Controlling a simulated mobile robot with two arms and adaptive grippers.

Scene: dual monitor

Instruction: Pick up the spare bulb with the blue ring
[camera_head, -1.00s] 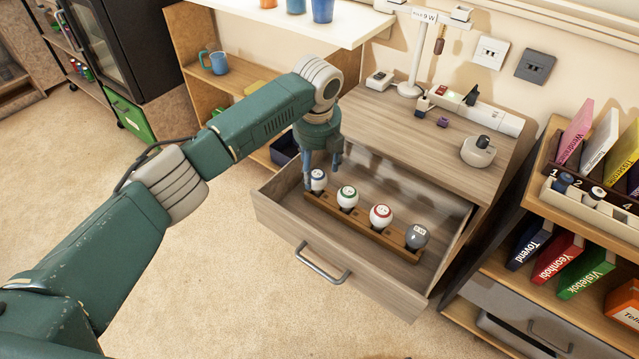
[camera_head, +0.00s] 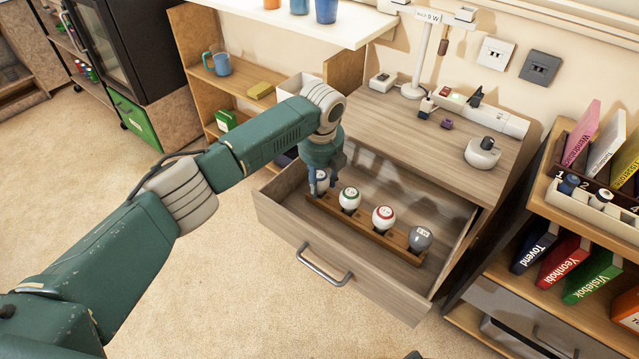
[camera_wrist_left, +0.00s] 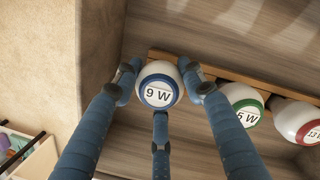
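The spare bulb with the blue ring is white and marked 9 W in the left wrist view (camera_wrist_left: 157,85). It stands at the left end of a wooden rack (camera_head: 378,238) in the open drawer (camera_head: 283,212), partly hidden in the head view (camera_head: 321,174). My left gripper (camera_head: 322,186) is down around this bulb. In the left wrist view, two blue fingers (camera_wrist_left: 160,72) flank it closely and a third is at its near side. I cannot tell whether they press on it. My right gripper is not in view.
In the same rack stand a green-ringed bulb (camera_head: 349,198), a red-ringed bulb (camera_head: 383,217) and a grey bulb (camera_head: 420,239). A lamp stand (camera_head: 418,70) and power strip (camera_head: 480,113) are on the cabinet top. The drawer's right side has free room.

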